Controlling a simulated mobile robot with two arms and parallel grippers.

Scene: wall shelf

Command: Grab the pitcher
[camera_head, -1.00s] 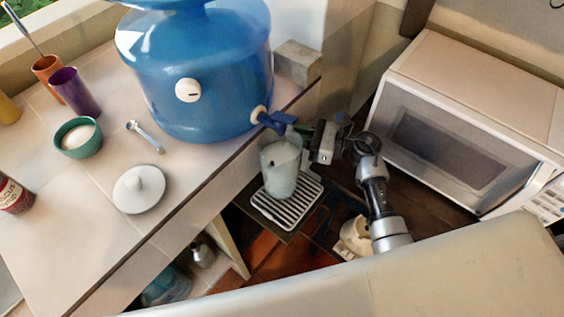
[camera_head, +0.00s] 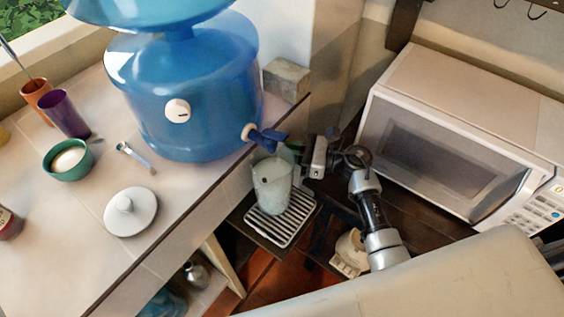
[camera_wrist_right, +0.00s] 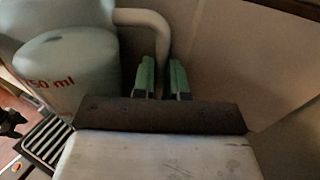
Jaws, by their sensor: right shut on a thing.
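The pitcher (camera_head: 271,188) is pale and translucent, upright below the blue tap of the water dispenser, over a striped drip tray (camera_head: 293,222). I cannot tell whether its base touches the tray. My right gripper (camera_head: 299,150) is at its right side, by the handle. In the right wrist view the pitcher (camera_wrist_right: 75,75) shows red "ml" lettering at the left. There the green fingertips (camera_wrist_right: 161,78) of my right gripper are on both sides of the handle (camera_wrist_right: 150,24), shut on it. My left gripper is not in view.
A large blue water dispenser (camera_head: 190,100) stands on the tiled counter (camera_head: 75,235), left of the pitcher. A white microwave (camera_head: 450,140) is to the right. A white lid (camera_head: 130,212), teal bowl (camera_head: 67,160) and purple cup (camera_head: 66,115) are on the counter.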

